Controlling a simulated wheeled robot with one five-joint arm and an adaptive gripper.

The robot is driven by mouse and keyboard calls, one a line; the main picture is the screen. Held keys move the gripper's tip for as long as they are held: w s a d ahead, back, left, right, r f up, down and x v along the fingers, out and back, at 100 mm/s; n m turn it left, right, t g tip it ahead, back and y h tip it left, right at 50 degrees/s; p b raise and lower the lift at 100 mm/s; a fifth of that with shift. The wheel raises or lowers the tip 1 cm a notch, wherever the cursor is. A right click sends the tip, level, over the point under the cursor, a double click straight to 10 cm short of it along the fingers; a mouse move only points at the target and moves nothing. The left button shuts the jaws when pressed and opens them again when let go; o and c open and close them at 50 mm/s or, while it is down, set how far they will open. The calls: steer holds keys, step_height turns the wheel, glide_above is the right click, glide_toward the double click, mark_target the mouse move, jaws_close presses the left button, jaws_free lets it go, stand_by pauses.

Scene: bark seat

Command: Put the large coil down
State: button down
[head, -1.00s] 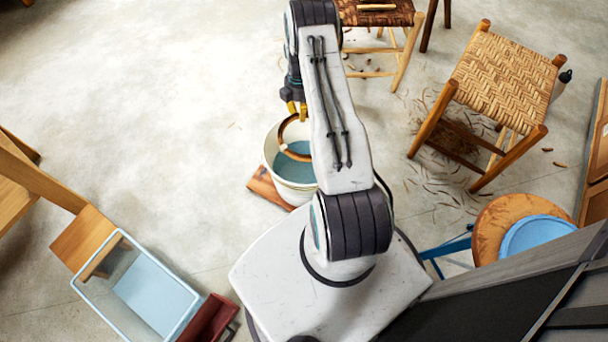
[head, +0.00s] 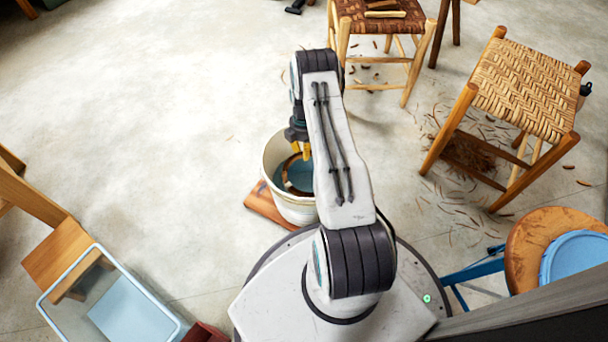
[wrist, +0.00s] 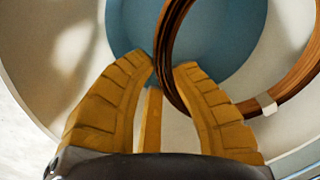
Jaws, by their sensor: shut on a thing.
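The large coil (head: 289,181) is a brown ring of bark strip with a pale tie. My gripper (head: 304,152) is shut on its edge and holds it upright or tilted inside the mouth of a white bucket (head: 296,211). In the wrist view the coil (wrist: 168,35) passes between the yellow fingertips of my gripper (wrist: 166,72). Behind it there are the pale bucket wall (wrist: 60,60) and a round blue surface, apparently water (wrist: 225,45). I cannot tell whether the coil touches the blue surface. My arm hides the bucket's right side.
A woven stool (head: 530,90) with bark scraps below is at the right, another stool (head: 385,22) at the back. A clear bin (head: 110,300) is at lower left. The left floor is open.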

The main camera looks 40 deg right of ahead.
step_height(320, 180, down, 11)
steer(key=b, duration=0.4)
steer(key=shift+f, duration=0.5)
steer(key=shift+f, duration=0.2)
steer(key=c, duration=1.1)
jaws_free()
steer(key=shift+c, duration=0.2)
